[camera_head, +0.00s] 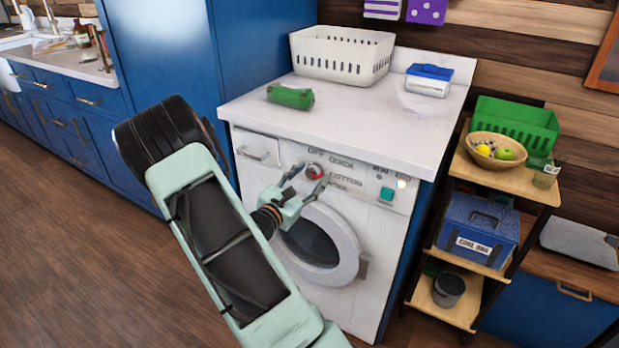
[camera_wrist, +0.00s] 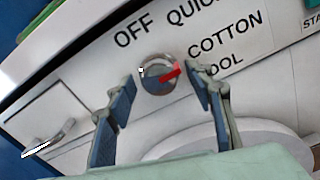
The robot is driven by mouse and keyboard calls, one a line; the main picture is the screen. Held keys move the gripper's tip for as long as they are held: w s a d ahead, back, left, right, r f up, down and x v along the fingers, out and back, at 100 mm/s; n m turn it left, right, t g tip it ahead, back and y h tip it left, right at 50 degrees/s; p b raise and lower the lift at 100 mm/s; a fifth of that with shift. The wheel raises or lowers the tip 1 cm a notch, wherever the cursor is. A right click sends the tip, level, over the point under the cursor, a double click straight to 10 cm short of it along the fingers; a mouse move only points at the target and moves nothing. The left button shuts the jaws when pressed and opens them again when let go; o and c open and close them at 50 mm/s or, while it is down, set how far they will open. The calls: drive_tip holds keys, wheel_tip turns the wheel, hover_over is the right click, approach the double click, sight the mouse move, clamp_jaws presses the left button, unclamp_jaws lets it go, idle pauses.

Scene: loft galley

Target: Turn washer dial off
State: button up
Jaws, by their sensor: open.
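The washer (camera_head: 262,184) is white, with a round door (camera_head: 313,243) that is shut. Its dial (camera_head: 315,171) is a small round knob with a red pointer, also seen in the wrist view (camera_wrist: 153,66). Labels around the dial read OFF, QUICK, COTTON and a partly hidden WOOL. In the wrist view, OFF is up and left of the dial. The red pointer points right and slightly up, roughly toward COTTON or WOOL. My gripper (camera_head: 307,181) is open in front of the panel. In the wrist view its fingers (camera_wrist: 160,84) are on either side of the dial, apparently not touching it.
A detergent drawer (camera_head: 258,151) is left of the dial and a teal start button (camera_head: 387,194) is right. On the countertop (camera_head: 345,112) are a white basket (camera_head: 340,70), a green roll (camera_head: 290,97) and a blue-lidded box (camera_head: 428,84). A shelf (camera_head: 510,178) stands at the right.

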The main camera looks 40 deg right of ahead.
drive_tip(key=c, duration=1.2)
drive_tip(key=shift+o, duration=0.2)
drive_tip(key=shift+r+n+p, duration=0.15)
drive_tip(key=shift+n+p, duration=0.25)
drive_tip(key=shift+p, duration=0.05)
drive_tip(key=n+p, duration=0.3)
drive_tip(key=shift+r, duration=0.1)
drive_tip(key=n+p, duration=0.4)
drive_tip(key=n, duration=0.1)
drive_tip(key=shift+p, duration=0.4)
drive_tip(key=n+p, duration=0.3)
drive_tip(key=n, duration=0.2)
drive_tip(key=shift+s+n+p, duration=0.1)
drive_tip(key=shift+n+p, duration=0.25)
drive_tip(key=shift+n, duration=0.05)
drive_tip(key=shift+n+p, duration=0.8)
drive_tip(key=shift+n, duration=1.1)
